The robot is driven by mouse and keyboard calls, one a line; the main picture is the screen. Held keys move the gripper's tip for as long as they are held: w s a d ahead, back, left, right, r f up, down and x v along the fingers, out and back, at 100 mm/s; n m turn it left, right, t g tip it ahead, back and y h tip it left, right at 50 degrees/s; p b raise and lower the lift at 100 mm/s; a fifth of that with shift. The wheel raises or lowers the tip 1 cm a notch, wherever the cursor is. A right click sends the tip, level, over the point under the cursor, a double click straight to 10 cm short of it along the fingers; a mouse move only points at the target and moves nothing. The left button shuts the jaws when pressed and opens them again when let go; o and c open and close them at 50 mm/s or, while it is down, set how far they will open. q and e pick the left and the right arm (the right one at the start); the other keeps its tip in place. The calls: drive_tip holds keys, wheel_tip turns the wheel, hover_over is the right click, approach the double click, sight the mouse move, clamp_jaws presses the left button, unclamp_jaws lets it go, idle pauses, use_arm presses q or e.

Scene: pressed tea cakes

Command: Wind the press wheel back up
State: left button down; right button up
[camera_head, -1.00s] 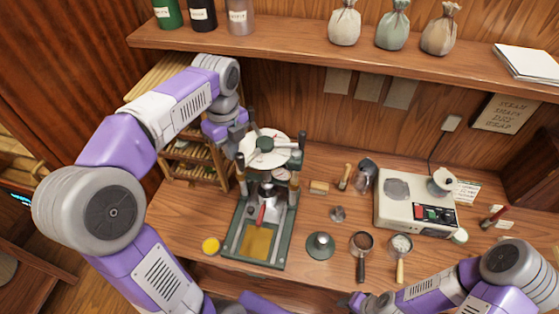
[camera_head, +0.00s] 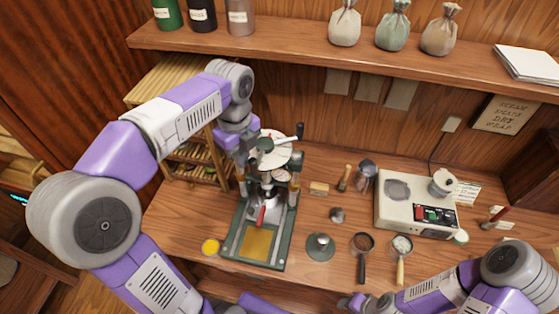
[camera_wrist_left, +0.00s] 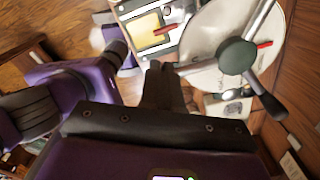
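The green-and-steel press (camera_head: 266,225) stands on the table, with its spoked wheel at the top around a dark green hub (camera_head: 265,144). A pale round disc (camera_head: 277,156) lies below the spokes. My left gripper (camera_head: 247,160) is at the wheel's left side. In the left wrist view its dark fingers (camera_wrist_left: 160,82) close at the outer end of one spoke, hiding the grip there. Another black wheel handle (camera_head: 300,130) points to the right and back; it also shows in the left wrist view (camera_wrist_left: 273,106). My right gripper (camera_head: 354,302) is low at the front edge, too small to read.
A white scale-like device (camera_head: 415,205) stands at the right. A portafilter-like tool (camera_head: 361,245), a green-based tamper (camera_head: 320,246) and a yellow dish (camera_head: 210,246) lie around the press. A slatted rack (camera_head: 190,165) stands close behind my left arm. A shelf (camera_head: 330,55) runs above.

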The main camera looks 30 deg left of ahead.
sight(256, 164)
use_arm(q)
drive_tip(key=shift+d, duration=1.85)
drive_tip(key=shift+w+p, duration=0.1)
drive_tip(key=shift+p, duration=0.2)
drive_tip(key=shift+w+d+p, duration=0.3)
drive_tip(key=shift+w+d, duration=0.15)
drive_tip(key=shift+d, duration=0.3)
drive_tip(key=shift+w+d+p, duration=0.3)
drive_tip(key=shift+w+d, duration=0.15)
drive_tip(key=shift+d, duration=0.3)
drive_tip(key=shift+w+d+p, duration=0.95)
drive_tip(key=shift+w+d, duration=0.25)
drive_tip(key=shift+w, duration=0.05)
